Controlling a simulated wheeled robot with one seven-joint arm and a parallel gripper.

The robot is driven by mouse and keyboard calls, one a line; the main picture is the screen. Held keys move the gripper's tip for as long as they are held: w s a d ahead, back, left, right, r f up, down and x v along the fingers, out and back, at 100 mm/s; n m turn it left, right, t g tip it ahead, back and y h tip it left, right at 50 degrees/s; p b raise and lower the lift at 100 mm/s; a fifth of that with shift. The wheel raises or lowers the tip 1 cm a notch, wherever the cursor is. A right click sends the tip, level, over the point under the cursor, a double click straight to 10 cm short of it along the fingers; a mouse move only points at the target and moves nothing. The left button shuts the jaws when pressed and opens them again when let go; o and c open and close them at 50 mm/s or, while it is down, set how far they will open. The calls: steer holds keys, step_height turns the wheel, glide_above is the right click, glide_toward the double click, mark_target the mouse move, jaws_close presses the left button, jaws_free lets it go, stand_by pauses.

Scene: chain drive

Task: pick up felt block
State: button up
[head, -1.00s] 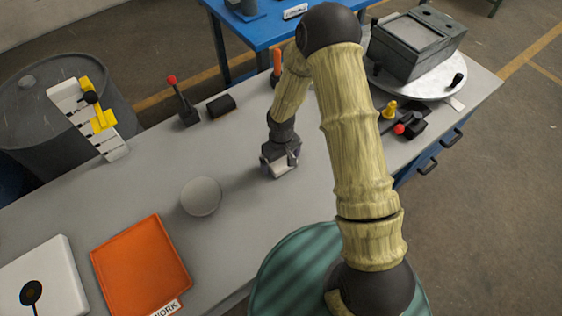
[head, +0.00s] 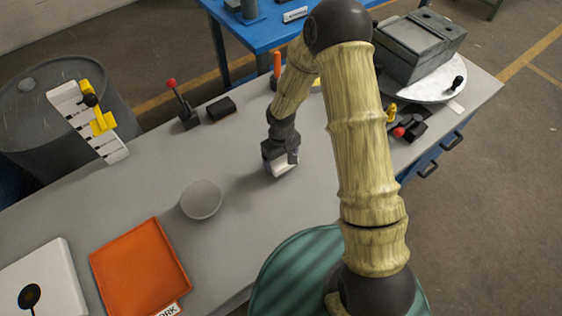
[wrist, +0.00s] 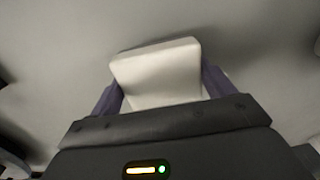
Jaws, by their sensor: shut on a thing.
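The felt block is a pale, whitish block (wrist: 158,70) held between the two fingers of my gripper (wrist: 160,88) in the wrist view. In the head view my gripper (head: 281,165) is over the middle of the grey workbench, with the pale block (head: 284,168) partly hidden by it. The gripper is shut on the block. I cannot tell from the head view how far the block is above the bench top.
A round grey disc (head: 201,200) and an orange pad (head: 141,266) lie left of my gripper. A red-knobbed lever (head: 183,105) and a black block (head: 221,108) stand behind. A grey machine (head: 420,45) sits on a round white plate at right. Bench around the gripper is clear.

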mark_target(281, 158)
step_height(281, 158, up, 8)
steer(key=shift+f, duration=0.25)
steer(key=o, duration=0.5)
steer(key=c, duration=0.4)
steer(key=shift+f, duration=0.15)
